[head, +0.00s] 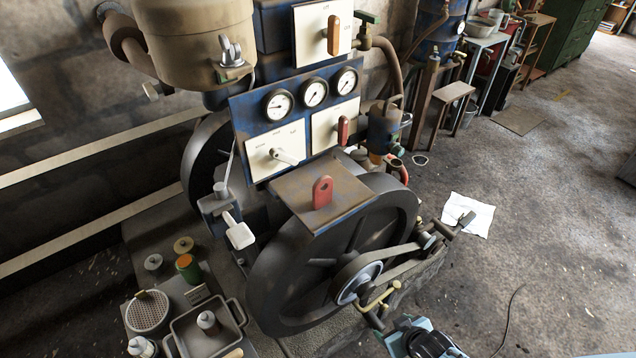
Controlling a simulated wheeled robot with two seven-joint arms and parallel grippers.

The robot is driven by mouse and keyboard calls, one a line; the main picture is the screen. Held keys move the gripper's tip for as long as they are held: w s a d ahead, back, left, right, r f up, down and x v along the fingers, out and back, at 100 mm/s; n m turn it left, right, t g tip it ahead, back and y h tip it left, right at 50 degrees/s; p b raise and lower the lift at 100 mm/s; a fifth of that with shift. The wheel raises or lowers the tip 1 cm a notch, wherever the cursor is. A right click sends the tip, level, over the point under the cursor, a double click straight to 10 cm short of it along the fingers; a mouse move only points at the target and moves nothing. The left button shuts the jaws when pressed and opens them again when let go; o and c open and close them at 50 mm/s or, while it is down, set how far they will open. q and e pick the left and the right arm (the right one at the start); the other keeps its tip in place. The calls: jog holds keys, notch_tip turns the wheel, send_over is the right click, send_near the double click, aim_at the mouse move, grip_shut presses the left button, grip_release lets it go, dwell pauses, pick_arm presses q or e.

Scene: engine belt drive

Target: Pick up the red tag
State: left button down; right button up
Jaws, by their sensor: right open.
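The red tag (322,192) is a small plate with a rounded top and a dark hole near its upper end. It stands upright on a rusty brown flat plate (300,190) above the large dark flywheel. My right gripper (400,328) shows at the bottom edge, right of centre, below and to the right of the tag and well apart from it. It is open, with nothing seen between its fingers. My left gripper is not in view.
The gauge panel (239,110) stands behind the tag, with a red-handled lever (343,130). The flywheel (275,290) and belt pulley (357,282) lie between my right gripper and the tag. A tray (180,326) and small parts are at lower left. Floor is open at right.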

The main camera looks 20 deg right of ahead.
jog(key=w+a+r+t+y+p, duration=0.1)
jog(key=w+r+t, duration=0.1)
jog(key=w+r, duration=0.45)
jog(key=w+a+r+t+p, duration=0.1)
jog(key=w+r, duration=0.2)
jog(key=r, duration=0.6)
jog(key=n+t+y+p, duration=0.2)
jog(key=t+y, duration=0.1)
send_near(323, 190)
jog(key=x, duration=0.6)
jog(key=shift+w+d+f, duration=0.1)
jog(key=shift+w+d, duration=0.1)
jog(key=shift+w, duration=0.25)
jog(key=shift+a+x, duration=0.15)
jog(key=shift+x, duration=1.15)
jog(key=shift+a+x, duration=0.1)
jog(key=shift+x, duration=1.25)
jog(key=shift+s, duration=0.15)
jog(key=c, duration=1.1)
